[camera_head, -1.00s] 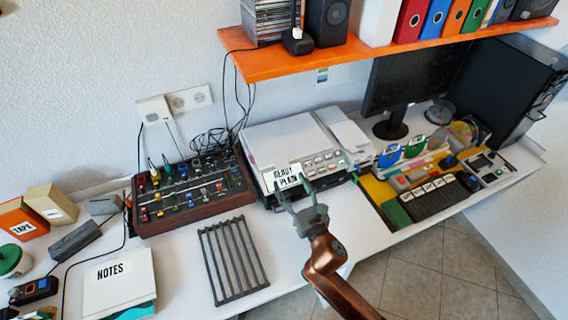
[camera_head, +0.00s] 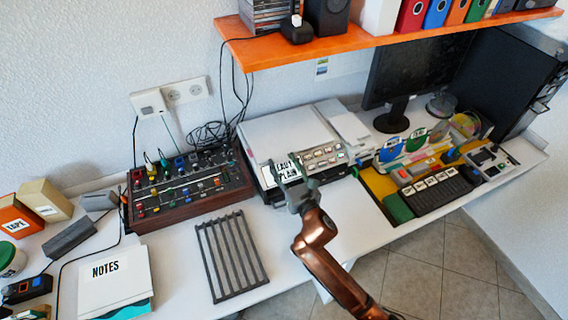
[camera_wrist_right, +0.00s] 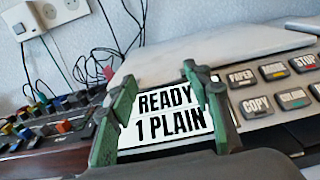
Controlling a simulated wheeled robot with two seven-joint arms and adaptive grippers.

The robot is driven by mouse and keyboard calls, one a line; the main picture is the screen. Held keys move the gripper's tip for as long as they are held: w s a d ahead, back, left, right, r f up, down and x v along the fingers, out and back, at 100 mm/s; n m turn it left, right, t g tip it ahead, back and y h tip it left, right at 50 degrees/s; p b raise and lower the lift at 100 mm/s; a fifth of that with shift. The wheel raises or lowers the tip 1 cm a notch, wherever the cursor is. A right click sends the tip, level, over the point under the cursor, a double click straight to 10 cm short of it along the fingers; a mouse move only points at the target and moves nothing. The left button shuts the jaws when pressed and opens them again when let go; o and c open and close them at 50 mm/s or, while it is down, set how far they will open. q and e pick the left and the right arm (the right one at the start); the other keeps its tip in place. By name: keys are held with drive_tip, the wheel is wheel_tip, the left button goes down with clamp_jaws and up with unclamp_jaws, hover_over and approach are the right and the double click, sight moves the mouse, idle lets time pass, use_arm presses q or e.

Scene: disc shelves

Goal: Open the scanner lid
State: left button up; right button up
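The scanner (camera_head: 262,178) is a white and dark machine at the middle of the desk. Its pale flat lid (camera_head: 285,133) lies down on top; it also shows in the right wrist view (camera_wrist_right: 215,50). The front panel has grey buttons and a display (camera_wrist_right: 168,112) reading "READY 1 PLAIN". My right gripper (camera_head: 284,165) is at the front panel, below the lid's front edge. In the right wrist view its two green fingers (camera_wrist_right: 160,85) are spread, one on each side of the display, with nothing between them. I cannot tell whether they touch the scanner. My left gripper is not in view.
A mixer with knobs (camera_head: 185,190) stands left of the scanner, and a dark slatted rack (camera_head: 231,257) lies in front. A yellow-based keyboard unit (camera_head: 430,195) is to the right. An orange shelf (camera_head: 380,40) hangs above and behind the scanner.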

clamp_jaws()
idle(0.3)
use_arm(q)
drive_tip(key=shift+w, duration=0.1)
